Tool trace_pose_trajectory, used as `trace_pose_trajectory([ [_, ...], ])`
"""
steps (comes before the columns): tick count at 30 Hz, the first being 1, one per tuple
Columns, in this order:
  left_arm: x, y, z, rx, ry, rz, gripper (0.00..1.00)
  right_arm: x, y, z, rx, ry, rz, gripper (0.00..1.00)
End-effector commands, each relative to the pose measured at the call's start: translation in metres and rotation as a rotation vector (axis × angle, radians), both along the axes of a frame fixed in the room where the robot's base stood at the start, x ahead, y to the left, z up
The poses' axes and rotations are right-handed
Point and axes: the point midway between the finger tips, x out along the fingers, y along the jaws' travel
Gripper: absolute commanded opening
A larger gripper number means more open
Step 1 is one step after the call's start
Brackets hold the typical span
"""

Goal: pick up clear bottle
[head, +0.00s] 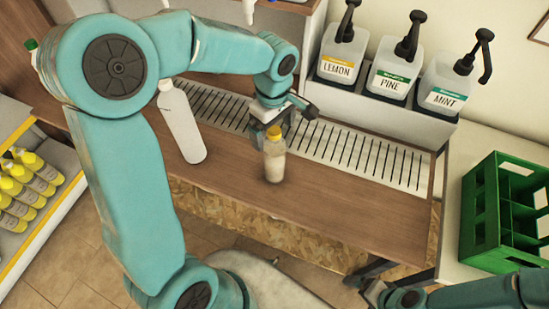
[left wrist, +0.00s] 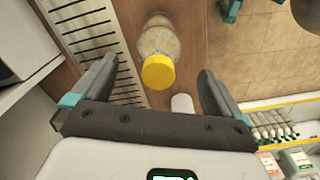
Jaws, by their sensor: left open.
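The clear bottle (head: 273,165) with a yellow cap stands upright on the wooden counter and has pale contents. In the left wrist view the clear bottle (left wrist: 158,42) shows with its cap toward the camera, between the lines of the two fingers. My left gripper (head: 285,118) is open and empty, just above and behind the cap in the head view. Its spread fingers (left wrist: 157,68) show on either side of the cap, and I see no contact. My right gripper (head: 368,284) is at the lower right, below the counter's front edge; its jaws are unclear.
A white bottle (head: 183,125) stands left of the clear bottle. A slotted drain grate (head: 350,150) runs behind. Lemon (head: 341,55), pine (head: 389,70) and mint (head: 445,85) pump drums stand at the back right. A green crate (head: 480,215) is at right, yellow bottles (head: 30,175) at left.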

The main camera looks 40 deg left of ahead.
Motion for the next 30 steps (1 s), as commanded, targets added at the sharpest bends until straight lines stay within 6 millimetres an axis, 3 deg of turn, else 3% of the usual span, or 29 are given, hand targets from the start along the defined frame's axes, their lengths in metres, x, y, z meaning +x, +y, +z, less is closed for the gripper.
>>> trace_pose_trajectory([
  [11,0.003,-0.001,-0.049,-0.001,0.003,-0.001,1.0,0.0,0.0,0.007,0.0,0.0,0.0,1.0],
  [20,0.004,-0.001,-0.054,0.0,0.0,-0.001,0.97,0.0,0.0,0.007,0.0,0.0,0.0,1.0],
  [28,0.004,-0.001,-0.053,0.0,0.0,-0.001,0.09,0.0,0.0,0.007,0.0,0.0,0.0,1.0],
  [29,0.004,-0.001,-0.053,0.0,0.0,-0.001,0.0,0.0,0.0,0.007,0.0,0.0,0.0,1.0],
  [30,0.004,-0.001,-0.053,0.0,-0.002,-0.001,0.0,0.0,0.0,0.007,0.0,0.0,0.0,1.0],
])
